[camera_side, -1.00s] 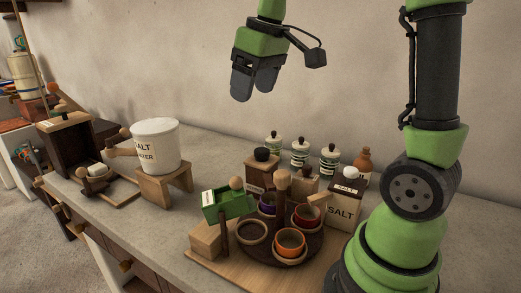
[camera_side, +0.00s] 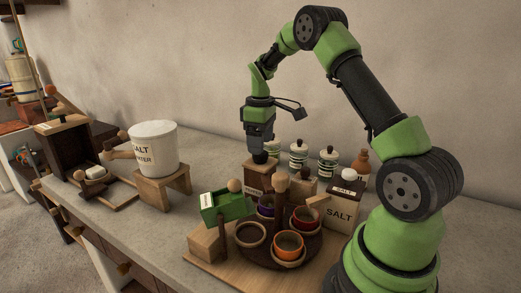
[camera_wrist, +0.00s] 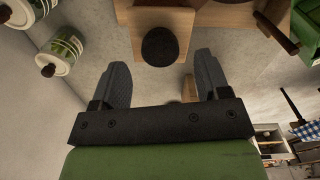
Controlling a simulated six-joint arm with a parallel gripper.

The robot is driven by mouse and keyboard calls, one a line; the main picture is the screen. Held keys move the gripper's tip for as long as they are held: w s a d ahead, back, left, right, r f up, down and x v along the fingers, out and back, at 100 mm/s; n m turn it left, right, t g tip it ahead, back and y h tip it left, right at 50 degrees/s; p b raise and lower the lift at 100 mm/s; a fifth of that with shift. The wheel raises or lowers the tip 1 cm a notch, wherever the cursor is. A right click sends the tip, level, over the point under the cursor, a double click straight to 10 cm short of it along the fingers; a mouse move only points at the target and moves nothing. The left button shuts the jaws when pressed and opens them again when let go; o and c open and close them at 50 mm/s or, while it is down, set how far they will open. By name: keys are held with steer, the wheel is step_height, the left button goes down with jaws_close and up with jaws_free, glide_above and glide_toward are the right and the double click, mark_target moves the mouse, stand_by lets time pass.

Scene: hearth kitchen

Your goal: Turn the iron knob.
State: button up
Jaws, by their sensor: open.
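The iron knob is a dark, rounded knob (camera_side: 260,158) on top of a small wooden box (camera_side: 258,181) with a pale label. In the wrist view the knob (camera_wrist: 160,47) shows as a black disc on the wooden top. My gripper (camera_side: 260,149) points down right above the knob in the side view. In the wrist view my gripper (camera_wrist: 160,62) has its two fingers apart, with the knob lined up in the gap and just past the fingertips. The jaws are open and empty. Whether the fingers touch the knob cannot be told.
Striped jars (camera_side: 298,156) stand close behind and right of the box. A green tray (camera_side: 222,208) and a round rack with cups (camera_side: 289,244) stand in front. A salt box (camera_side: 341,213) is at right, a white tub (camera_side: 154,147) on a stand at left.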

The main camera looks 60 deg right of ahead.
mark_target(260, 157)
steer(key=shift+f, duration=1.4)
steer(key=c, duration=0.9)
steer(key=shift+m, duration=0.4)
